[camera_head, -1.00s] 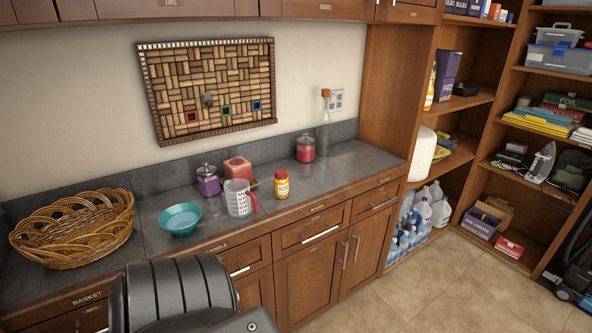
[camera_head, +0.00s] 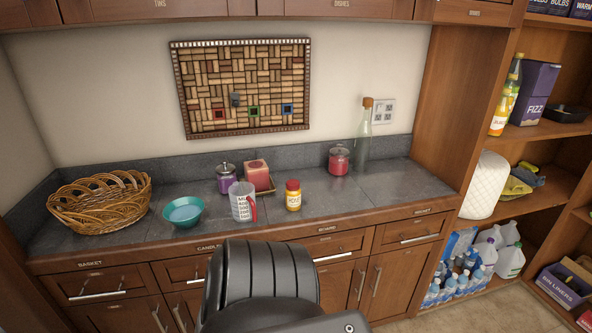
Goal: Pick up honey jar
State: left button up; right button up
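The honey jar (camera_head: 293,196) is a small yellow jar with a red lid and a white label. It stands upright on the grey countertop (camera_head: 350,208), near the front edge and right of the measuring cup. Nothing touches it. A black part of my own arm shows at the bottom centre, in front of the cabinet and below the jar. Neither of my grippers is in view.
A measuring cup (camera_head: 243,203), a teal bowl (camera_head: 183,212) and a wicker basket (camera_head: 98,204) stand left of the jar. A red jar (camera_head: 339,161) and a glass bottle (camera_head: 363,140) stand back right.

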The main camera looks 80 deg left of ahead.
aim_at(292, 197)
jog(key=u, duration=0.8)
jog(key=i, duration=0.9)
jog(key=u, duration=1)
